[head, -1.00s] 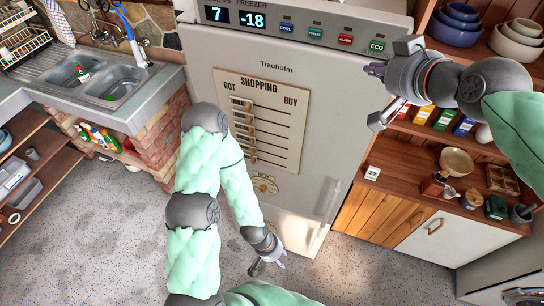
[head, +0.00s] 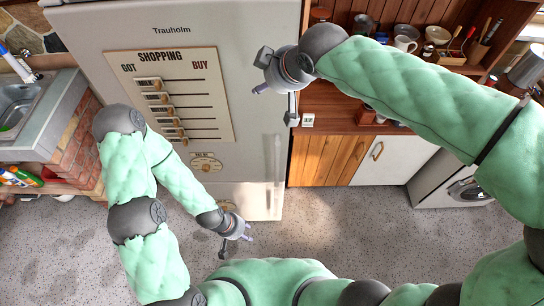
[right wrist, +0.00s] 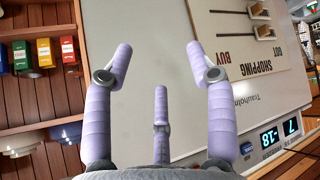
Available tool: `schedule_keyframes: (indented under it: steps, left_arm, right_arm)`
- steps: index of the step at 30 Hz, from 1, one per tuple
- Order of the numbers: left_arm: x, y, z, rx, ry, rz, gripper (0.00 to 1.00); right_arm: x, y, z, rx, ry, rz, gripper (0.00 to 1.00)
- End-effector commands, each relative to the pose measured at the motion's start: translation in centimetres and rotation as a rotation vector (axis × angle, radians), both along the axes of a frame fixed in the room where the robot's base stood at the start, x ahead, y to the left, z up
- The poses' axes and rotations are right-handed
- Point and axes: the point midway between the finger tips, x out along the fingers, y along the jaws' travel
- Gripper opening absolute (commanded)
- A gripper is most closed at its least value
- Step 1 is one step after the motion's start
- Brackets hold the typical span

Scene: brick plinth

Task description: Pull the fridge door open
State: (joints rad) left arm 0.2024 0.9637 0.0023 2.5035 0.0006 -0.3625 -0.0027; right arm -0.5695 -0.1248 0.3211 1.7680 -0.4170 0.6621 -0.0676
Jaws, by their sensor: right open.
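The pale grey fridge door (head: 255,70) fills the upper left of the head view and looks shut. Its slim vertical handle (head: 274,157) is near the door's right edge, low down. My right gripper (head: 268,90) is open and empty in front of the door's upper right edge, above the handle. In the right wrist view its lilac fingers (right wrist: 163,65) are spread before the bare door surface (right wrist: 155,30); the handle cannot be made out there. My left gripper (head: 240,240) hangs low before the fridge's bottom; its finger opening is too small to judge.
A shopping board (head: 180,95) is on the door. A wooden shelf unit with a counter (head: 340,118) and a white cupboard (head: 395,160) stand right of the fridge. A sink (head: 20,100) is at left. The speckled floor (head: 350,225) in front is clear.

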Motion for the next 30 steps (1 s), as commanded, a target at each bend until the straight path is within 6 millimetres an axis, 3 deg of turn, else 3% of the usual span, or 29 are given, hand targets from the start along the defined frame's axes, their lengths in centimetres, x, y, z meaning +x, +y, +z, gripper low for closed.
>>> schedule_keyframes:
  steps: [1,3,9,12,17,21,26,30]
  left_arm:
    - [0.0,0.0,-2.4,0.000,0.000,0.000,0.40]
    - [0.0,0.0,-4.0,0.000,0.000,0.000,0.40]
    - [0.0,0.0,-8.6,0.000,0.000,0.000,0.40]
    - [0.0,0.0,-10.9,0.000,0.000,0.000,0.40]
    - [0.0,0.0,-14.6,0.000,0.000,0.000,0.40]
    - [0.0,0.0,-17.8,0.000,0.000,0.000,0.40]
    - [0.0,0.0,-21.5,0.000,0.000,0.000,0.40]
    - [0.0,0.0,-24.1,0.000,0.000,0.000,0.40]
  right_arm:
    - [-0.7,0.0,-5.1,-0.116,0.018,0.051,0.56]
    - [-1.4,-0.8,-9.9,-0.284,0.032,0.121,0.56]
    - [-3.0,-3.7,-21.2,-0.752,0.046,0.321,0.56]
    - [-3.4,-5.2,-25.5,-0.983,0.035,0.419,0.56]
    - [-3.4,-6.8,-30.8,-1.344,-0.013,0.571,0.56]
    - [-3.1,-7.0,-34.3,-1.649,-0.090,0.690,0.56]
    - [-2.9,-5.4,-37.5,-1.975,-0.229,0.809,0.56]
    - [-3.3,-3.1,-39.7,-2.203,-0.376,0.879,0.56]
